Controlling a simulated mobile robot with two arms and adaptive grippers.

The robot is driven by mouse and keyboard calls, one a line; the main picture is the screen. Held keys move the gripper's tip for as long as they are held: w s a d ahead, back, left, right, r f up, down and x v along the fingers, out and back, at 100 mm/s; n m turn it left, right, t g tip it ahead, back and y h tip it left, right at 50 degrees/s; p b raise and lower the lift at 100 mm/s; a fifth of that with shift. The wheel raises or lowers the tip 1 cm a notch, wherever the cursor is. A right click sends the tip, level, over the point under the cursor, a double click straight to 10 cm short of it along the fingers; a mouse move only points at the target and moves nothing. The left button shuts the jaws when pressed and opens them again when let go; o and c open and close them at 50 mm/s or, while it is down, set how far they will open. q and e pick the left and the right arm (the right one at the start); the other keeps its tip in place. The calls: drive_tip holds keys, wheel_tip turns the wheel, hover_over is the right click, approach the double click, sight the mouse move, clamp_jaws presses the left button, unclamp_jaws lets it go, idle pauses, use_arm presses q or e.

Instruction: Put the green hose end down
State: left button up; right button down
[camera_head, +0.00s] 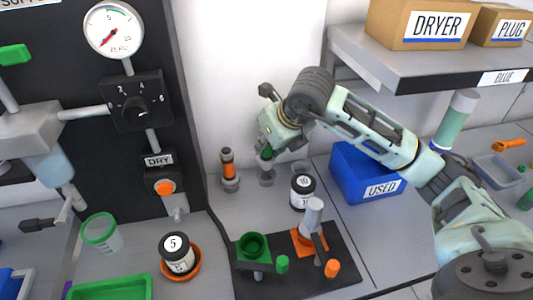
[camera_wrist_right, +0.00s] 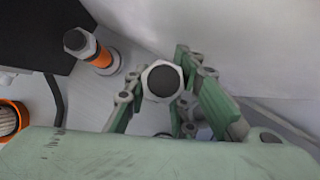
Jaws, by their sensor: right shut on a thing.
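My right gripper (camera_head: 266,147) is shut on the green hose end (camera_head: 267,154), near the white back wall. Its green part shows just below the fingers, above a grey round base (camera_head: 267,178). I cannot tell whether the hose end is seated on that base. In the right wrist view, a grey hexagonal top with a dark centre (camera_wrist_right: 161,80) sits between the two green-padded fingers (camera_wrist_right: 160,88). The orange hose end (camera_head: 228,163) stands upright in a grey holder to the left; it also shows in the wrist view (camera_wrist_right: 98,52). My left gripper is not in view.
A black jar labelled 10 (camera_head: 302,191) stands just in front and right of the gripper. A blue USED bin (camera_head: 367,172) is further right. A dark mat (camera_head: 340,275) with green and orange fittings lies in front. The black gauge panel (camera_head: 110,180) rises at left.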

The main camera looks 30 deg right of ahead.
sight(270, 154)
wheel_tip(270, 154, down, 4)
drive_tip(key=shift+r+b, duration=0.25)
drive_tip(key=shift+b, duration=0.55)
drive_tip(key=shift+f+b, duration=0.55)
drive_tip(key=shift+b, duration=0.05)
drive_tip(key=c, duration=1.5)
unclamp_jaws()
